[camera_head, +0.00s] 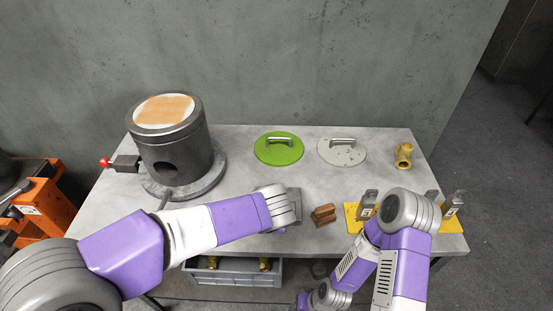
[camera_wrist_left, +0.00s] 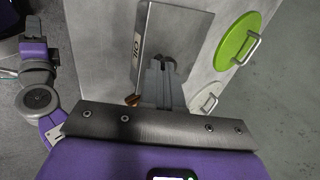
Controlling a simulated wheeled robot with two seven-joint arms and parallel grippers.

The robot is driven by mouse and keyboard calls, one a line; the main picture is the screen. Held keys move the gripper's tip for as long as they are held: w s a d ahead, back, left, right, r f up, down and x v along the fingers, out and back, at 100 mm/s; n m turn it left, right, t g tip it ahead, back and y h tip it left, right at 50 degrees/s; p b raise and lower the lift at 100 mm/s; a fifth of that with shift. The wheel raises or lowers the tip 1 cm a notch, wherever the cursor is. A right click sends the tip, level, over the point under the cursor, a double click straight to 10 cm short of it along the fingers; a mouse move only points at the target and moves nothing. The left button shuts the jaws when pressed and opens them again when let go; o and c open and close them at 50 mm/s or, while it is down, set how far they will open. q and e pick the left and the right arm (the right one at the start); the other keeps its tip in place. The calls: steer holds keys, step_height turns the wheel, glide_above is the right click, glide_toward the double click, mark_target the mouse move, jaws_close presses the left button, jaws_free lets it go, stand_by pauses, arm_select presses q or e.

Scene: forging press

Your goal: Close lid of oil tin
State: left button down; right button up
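The oil tin is a grey metal box. In the left wrist view its side (camera_wrist_left: 143,42) bears the word OIL, and a broad grey face (camera_wrist_left: 178,36) lies beyond the fingers. I cannot tell clearly how far its lid is open. In the head view the tin (camera_head: 294,197) is mostly hidden behind my left wrist, near the table's front edge. My left gripper (camera_wrist_left: 168,66) has its fingers close together, apparently shut and empty, right at the tin; whether they touch it is unclear. My right arm is folded at the front right, and its gripper is out of view.
A large dark cylinder (camera_head: 180,155) stands left on the table. A green lid (camera_head: 275,155) and a grey lid (camera_head: 335,156) lie behind the tin. A brown block (camera_head: 323,215), yellow fixtures (camera_head: 353,221) and brass fitting (camera_head: 403,156) are right. A grey crate (camera_head: 236,276) sits below.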

arm_select(q)
steer(key=s+a+r+p, duration=0.1)
steer(key=s+r+p, duration=0.3)
steer(key=s+r, duration=0.3)
steer(key=shift+s+r, duration=0.35)
steer(key=shift+s, duration=0.85)
